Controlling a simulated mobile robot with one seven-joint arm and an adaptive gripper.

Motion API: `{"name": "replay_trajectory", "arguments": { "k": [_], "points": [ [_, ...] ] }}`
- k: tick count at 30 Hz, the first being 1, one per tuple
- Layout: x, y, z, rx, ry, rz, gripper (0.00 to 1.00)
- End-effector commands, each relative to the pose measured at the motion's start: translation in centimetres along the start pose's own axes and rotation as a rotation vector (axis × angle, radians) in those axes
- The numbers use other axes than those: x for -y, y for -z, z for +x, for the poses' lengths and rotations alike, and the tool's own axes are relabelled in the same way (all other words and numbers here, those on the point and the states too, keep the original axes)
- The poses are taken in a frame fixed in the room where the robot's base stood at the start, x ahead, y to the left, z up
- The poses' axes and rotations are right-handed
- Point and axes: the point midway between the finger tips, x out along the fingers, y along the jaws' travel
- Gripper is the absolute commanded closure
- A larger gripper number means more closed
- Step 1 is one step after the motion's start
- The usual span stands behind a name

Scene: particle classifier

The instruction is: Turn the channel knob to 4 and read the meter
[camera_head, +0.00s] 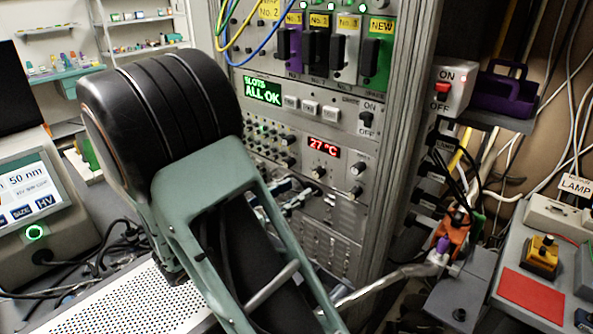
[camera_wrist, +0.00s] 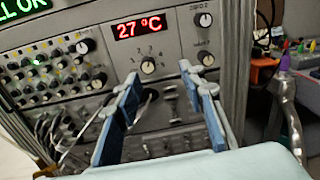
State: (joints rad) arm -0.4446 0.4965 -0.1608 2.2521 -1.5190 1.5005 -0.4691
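A small round white-faced knob (camera_wrist: 148,66) with tiny numbers around it sits on the grey rack panel, just below a red lit display (camera_wrist: 140,26) reading 27 °C. I take it for the channel knob; its pointer setting is too small to read. It also shows in the head view (camera_head: 318,172), below the display (camera_head: 323,147). My gripper (camera_wrist: 160,75) is open and empty, its two blue-padded fingers spread apart in front of the panel. The knob appears between and slightly beyond the fingertips, with no visible contact. In the head view my arm hides much of the gripper.
Two more knobs (camera_wrist: 204,58) stand right of the display, and several small knobs (camera_wrist: 60,65) fill the left panel. A green "SLOTS ALL OK" display (camera_head: 262,90) is above. Cables hang at lower left of the panel. A switch box (camera_head: 453,88) and a bench with cables lie right.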

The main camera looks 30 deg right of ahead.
Motion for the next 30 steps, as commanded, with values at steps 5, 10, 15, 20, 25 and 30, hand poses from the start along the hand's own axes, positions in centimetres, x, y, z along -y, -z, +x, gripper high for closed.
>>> {"name": "replay_trajectory", "arguments": {
  "k": [5,10,15,20,25,30],
  "points": [
    [-1.6,1.4,-0.4,0.012,-0.041,-0.011,0.63],
    [-1.7,1.4,1.1,0.013,-0.042,-0.010,0.63],
    [-1.8,1.3,4.4,0.013,-0.039,-0.010,0.63],
    [-1.9,1.3,7.3,0.012,-0.040,-0.011,0.63],
    [-2.1,1.3,9.4,0.011,-0.042,-0.011,0.63],
    [-2.1,1.3,10.2,0.012,-0.043,-0.011,0.63]
  ]
}}
